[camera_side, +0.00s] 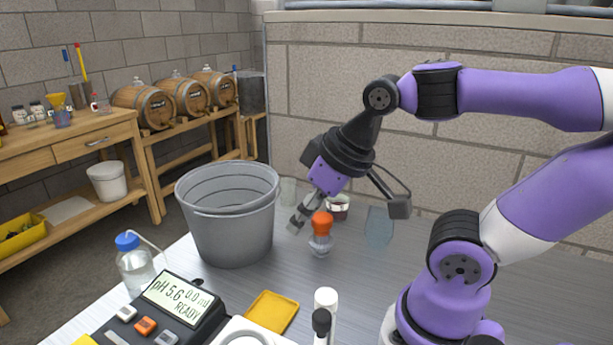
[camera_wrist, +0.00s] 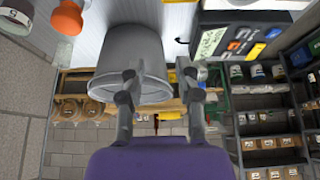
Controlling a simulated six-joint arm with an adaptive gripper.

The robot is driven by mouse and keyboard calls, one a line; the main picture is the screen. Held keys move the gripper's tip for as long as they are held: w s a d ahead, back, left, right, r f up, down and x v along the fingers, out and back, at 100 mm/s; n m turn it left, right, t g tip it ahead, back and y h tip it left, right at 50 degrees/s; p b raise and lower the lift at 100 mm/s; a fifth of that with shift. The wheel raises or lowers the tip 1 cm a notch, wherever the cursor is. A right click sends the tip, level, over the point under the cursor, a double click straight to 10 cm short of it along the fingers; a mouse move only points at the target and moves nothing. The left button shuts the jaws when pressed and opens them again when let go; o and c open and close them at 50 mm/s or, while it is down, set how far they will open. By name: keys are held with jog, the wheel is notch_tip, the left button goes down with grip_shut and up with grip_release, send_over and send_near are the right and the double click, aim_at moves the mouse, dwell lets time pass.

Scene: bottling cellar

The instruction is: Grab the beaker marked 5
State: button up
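My gripper (camera_side: 348,214) is open and empty, tilted above the back of the table, with its two fingers spread wide. Its fingers also show in the wrist view (camera_wrist: 159,80), with the bucket beyond them. A glass vessel also shows at the top left of the wrist view (camera_wrist: 15,16).
A grey bucket (camera_side: 232,225) stands left of my gripper. A small flask with an orange stopper (camera_side: 322,224) stands in front of it. A pH meter (camera_side: 165,310), a wash bottle (camera_side: 135,268), a yellow tray (camera_side: 271,311) and a white tube (camera_side: 326,300) occupy the table's front.

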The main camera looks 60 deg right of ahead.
jog(key=w+d+g+h, duration=0.1)
jog(key=w+d+g, duration=0.1)
jog(key=w+d, duration=0.4)
jog(key=g, duration=0.4)
send_over(333, 210)
jog(key=shift+y, duration=0.4)
jog(key=f, duration=1)
jog(key=shift+w+d+f, duration=0.15)
jog(key=shift+w+f, duration=0.1)
jog(key=shift+f, duration=0.1)
jog(key=shift+m, duration=0.3)
jog(key=f, duration=0.6)
jog(key=shift+s, duration=0.2)
grip_shut()
